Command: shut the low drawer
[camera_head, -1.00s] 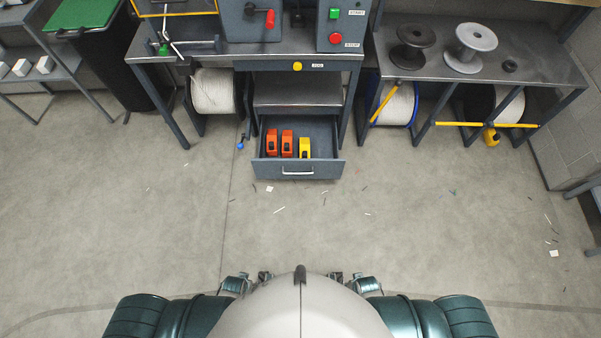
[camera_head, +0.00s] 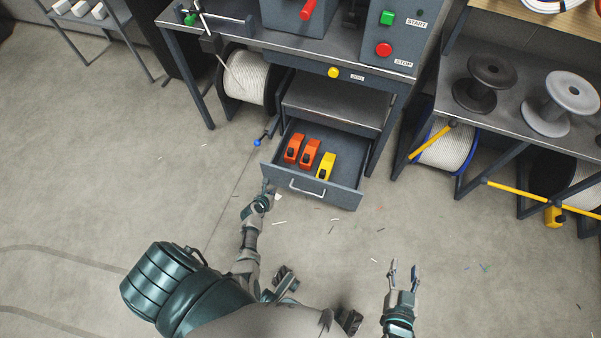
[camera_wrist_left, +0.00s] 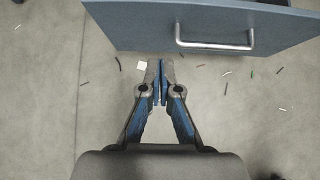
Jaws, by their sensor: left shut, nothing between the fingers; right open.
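The low drawer (camera_head: 335,193) under the bench is pulled out, with two orange tools and one yellow tool lying inside it. Its silver handle (camera_head: 307,188) is on the front panel. It also shows at the top of the left wrist view (camera_wrist_left: 205,25), handle right of centre. My left gripper (camera_head: 268,188) is shut and empty, near the left end of the drawer front. In the left wrist view its fingertips (camera_wrist_left: 160,64) are together just below the drawer's front edge in the picture; I cannot tell whether they touch. My right gripper (camera_head: 404,268) is open and empty over the floor.
A white cable spool (camera_head: 245,78) stands left of the drawer. A blue-rimmed spool (camera_head: 447,147) and yellow bars (camera_head: 535,195) are to the right. A blue-ended lever (camera_head: 258,142) hangs beside the drawer. The floor in front is clear except for small scraps.

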